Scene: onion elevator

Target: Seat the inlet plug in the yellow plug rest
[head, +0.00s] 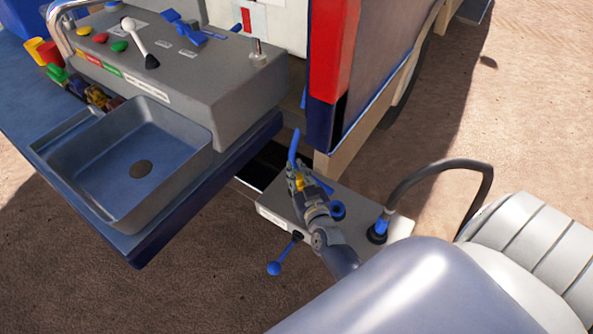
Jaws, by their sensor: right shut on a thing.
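My right gripper (297,172) is above the left part of a low grey box (275,207). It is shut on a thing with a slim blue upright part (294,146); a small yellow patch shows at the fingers. The fingers hide most of this thing, so I cannot tell if it is the inlet plug. A blue and black connector (380,227) with a thick black hose stands on the box's right end. A yellow cup-like holder (35,48), possibly the yellow plug rest, is at the far upper left. My left gripper is not in view.
A blue counter (165,232) with a grey sink (135,150) and a control panel (200,80) fills the left. Red (49,54) and green (56,75) holders stand near the yellow one. A lever with a blue knob (275,268) sticks out in front of the box.

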